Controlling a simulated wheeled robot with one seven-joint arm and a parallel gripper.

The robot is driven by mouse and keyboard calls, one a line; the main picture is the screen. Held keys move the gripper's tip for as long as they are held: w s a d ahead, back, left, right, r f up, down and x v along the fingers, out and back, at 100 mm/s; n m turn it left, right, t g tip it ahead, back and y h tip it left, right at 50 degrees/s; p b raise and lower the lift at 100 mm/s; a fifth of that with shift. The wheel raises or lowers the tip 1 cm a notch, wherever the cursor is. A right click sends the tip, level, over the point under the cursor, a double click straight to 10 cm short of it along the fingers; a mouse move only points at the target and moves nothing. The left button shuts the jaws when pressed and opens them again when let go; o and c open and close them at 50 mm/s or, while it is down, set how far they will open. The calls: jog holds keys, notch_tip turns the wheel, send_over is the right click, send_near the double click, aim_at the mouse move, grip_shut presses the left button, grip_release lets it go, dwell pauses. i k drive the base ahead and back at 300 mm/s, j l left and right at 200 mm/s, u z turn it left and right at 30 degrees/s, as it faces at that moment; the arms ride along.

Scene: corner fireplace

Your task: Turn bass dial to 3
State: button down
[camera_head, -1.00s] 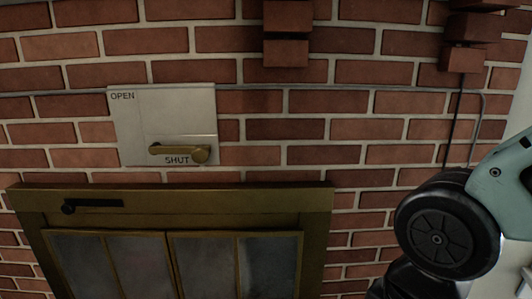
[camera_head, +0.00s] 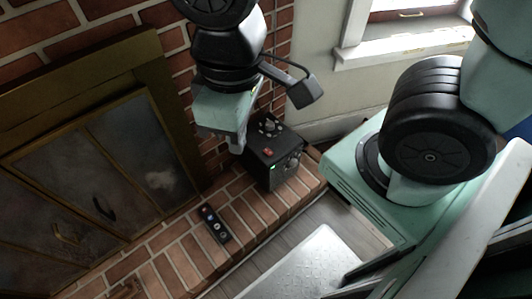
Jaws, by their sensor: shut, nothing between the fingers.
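A small black box (camera_head: 262,172) with controls stands on the brick hearth, beside the brick wall. Its top carries dark and metallic knobs (camera_head: 268,127) and a red control (camera_head: 267,152). A small green light glows near its front top edge, and a round knob (camera_head: 293,163) shows on its right-hand face. I cannot read any labels or settings, so I cannot tell which knob is the bass dial. My gripper (camera_head: 237,146) points down just left of the box's top, shut and empty. Contact with the box cannot be made out.
A dark remote-like object (camera_head: 215,224) with buttons lies on the hearth (camera_head: 175,250) in front of the box. The brass-framed fireplace doors (camera_head: 85,190) are at the left. A pale window sill (camera_head: 400,50) is behind at the right.

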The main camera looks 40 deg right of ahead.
aim_at(294, 163)
jog(key=z, duration=0.35)
jog(key=k+j+z, duration=0.1)
jog(key=z, duration=0.35)
jog(key=k+j+z, duration=0.15)
jog(key=z, duration=0.3)
jog(key=k+j+z, duration=0.2)
jog(key=z, duration=0.2)
